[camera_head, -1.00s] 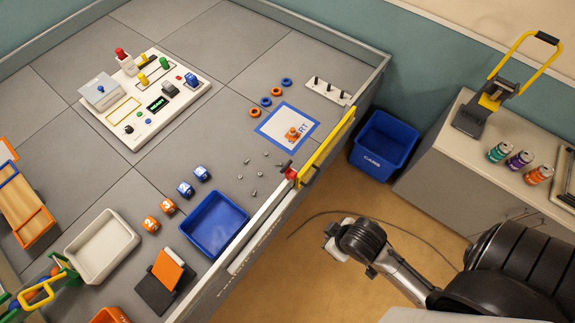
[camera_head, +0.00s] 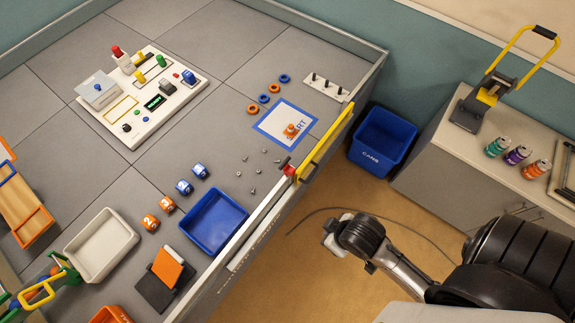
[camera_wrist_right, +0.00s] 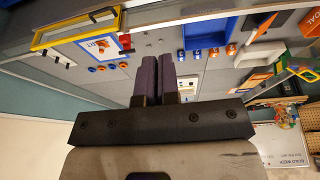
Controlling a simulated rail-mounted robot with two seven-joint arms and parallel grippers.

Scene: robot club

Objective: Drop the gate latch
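The yellow gate bar (camera_head: 327,143) runs along the table's near right edge. The gate latch (camera_head: 289,170), a red block with a dark handle, sits at the gate's lower-left end. My right gripper (camera_head: 332,236) hangs over the floor, to the right of the latch and below it in the head view, apart from both; its fingertips are hard to make out there. In the right wrist view its two dark fingers (camera_wrist_right: 158,75) lie side by side, closed with nothing seen between them. The yellow gate (camera_wrist_right: 75,28) shows there at the upper left. My left gripper is out of view.
A blue bin (camera_head: 383,141) stands on the floor beyond the gate. A blue tray (camera_head: 214,222) and small screws lie on the table near the latch. Open floor surrounds my right gripper.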

